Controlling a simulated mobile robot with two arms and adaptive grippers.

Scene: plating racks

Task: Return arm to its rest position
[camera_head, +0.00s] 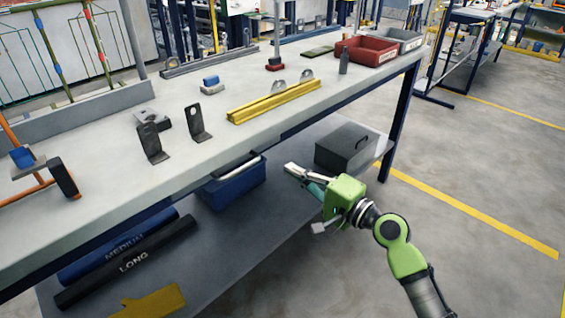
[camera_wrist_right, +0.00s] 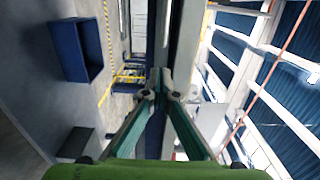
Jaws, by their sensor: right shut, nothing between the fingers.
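My right gripper (camera_head: 291,169) is in front of the workbench, beyond its front edge and below the level of its top in the head view. Its green body and arm come in from the lower right. In the right wrist view the two fingers of my right gripper (camera_wrist_right: 160,92) meet at the tips with nothing between them. My left arm and gripper do not show in either view.
The workbench (camera_head: 100,190) holds dark brackets, a yellow rail (camera_head: 274,102) and a red bin (camera_head: 366,50). Its lower shelf (camera_head: 235,225) carries a blue bin (camera_head: 234,187), a dark grey box (camera_head: 346,147) and labelled tubes. The floor (camera_head: 480,180) on the right is clear.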

